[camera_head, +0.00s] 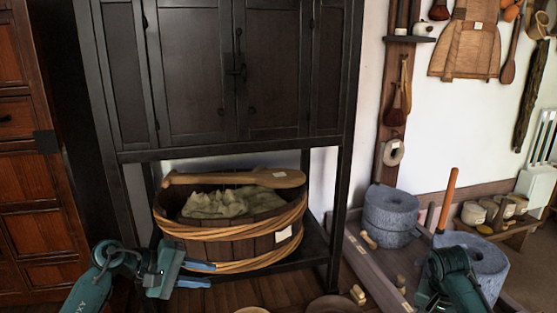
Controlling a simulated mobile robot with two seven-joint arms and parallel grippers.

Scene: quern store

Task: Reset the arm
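My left arm comes in at the lower left. Its gripper (206,274) is in front of the wooden tub, near its lower left side. Its two blue fingers point right with a gap between them, and nothing shows in the gap. My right arm (452,271) shows at the lower right, in front of a grey millstone. Its fingers cannot be made out.
A dark cabinet (196,83) stands ahead, with a wooden tub (222,246) holding cloth (230,203) on its low shelf. Grey millstones (391,212) stand at right by a low wooden frame (368,269). A red-brown chest (31,222) stands at left.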

